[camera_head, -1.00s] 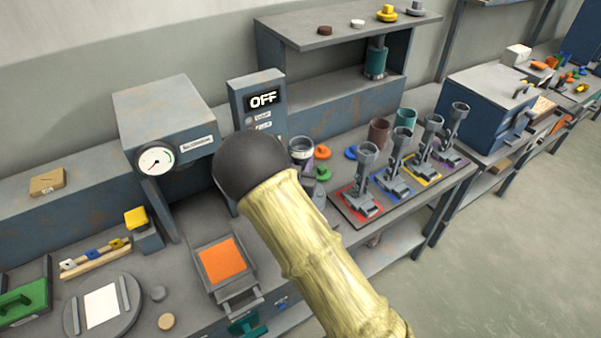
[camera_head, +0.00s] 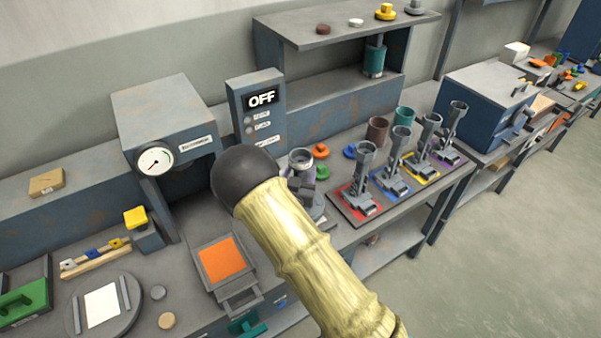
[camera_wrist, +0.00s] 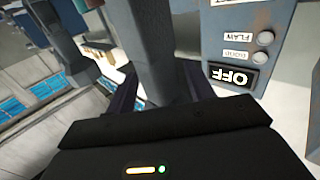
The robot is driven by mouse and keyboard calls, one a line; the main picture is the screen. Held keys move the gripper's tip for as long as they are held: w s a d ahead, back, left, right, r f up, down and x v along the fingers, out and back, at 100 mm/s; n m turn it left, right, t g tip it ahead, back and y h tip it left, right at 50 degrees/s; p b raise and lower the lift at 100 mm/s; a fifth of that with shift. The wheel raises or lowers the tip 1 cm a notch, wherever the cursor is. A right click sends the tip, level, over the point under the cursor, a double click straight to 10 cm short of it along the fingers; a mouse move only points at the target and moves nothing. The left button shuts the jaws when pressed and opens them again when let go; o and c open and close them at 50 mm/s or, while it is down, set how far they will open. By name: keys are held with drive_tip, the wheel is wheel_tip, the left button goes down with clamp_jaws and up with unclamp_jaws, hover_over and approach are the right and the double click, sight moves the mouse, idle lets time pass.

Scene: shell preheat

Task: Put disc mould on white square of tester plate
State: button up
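A grey mould with a cup-shaped top (camera_head: 300,160) shows just beyond my arm in the head view; I take it to be the disc mould. Its lower part is partly hidden by my arm. In the wrist view its grey post (camera_wrist: 155,45) stands between the two dark fingers of my gripper (camera_wrist: 158,95), which appear shut on it; the fingertips are hidden. The tester plate (camera_head: 131,290), a round grey plate with two raised side bars, lies at the lower left. Its white square (camera_head: 102,306) is bare. My gripper is well to the right of it.
Several grey moulds stand on coloured pads (camera_head: 357,208) to the right. The control box (camera_head: 257,108) reads OFF and is close in the wrist view (camera_wrist: 234,78). The gauge press (camera_head: 165,120) and an orange-topped tray (camera_head: 221,258) stand between my gripper and the plate.

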drive_tip(key=shift+r, duration=0.15)
drive_tip(key=shift+s, duration=0.25)
drive_tip(key=s+a+b, duration=0.2)
drive_tip(key=s+b, duration=0.1)
drive_tip(key=s, duration=0.8)
drive_tip(key=shift+s+b, duration=0.15)
drive_tip(key=shift+b, duration=0.25)
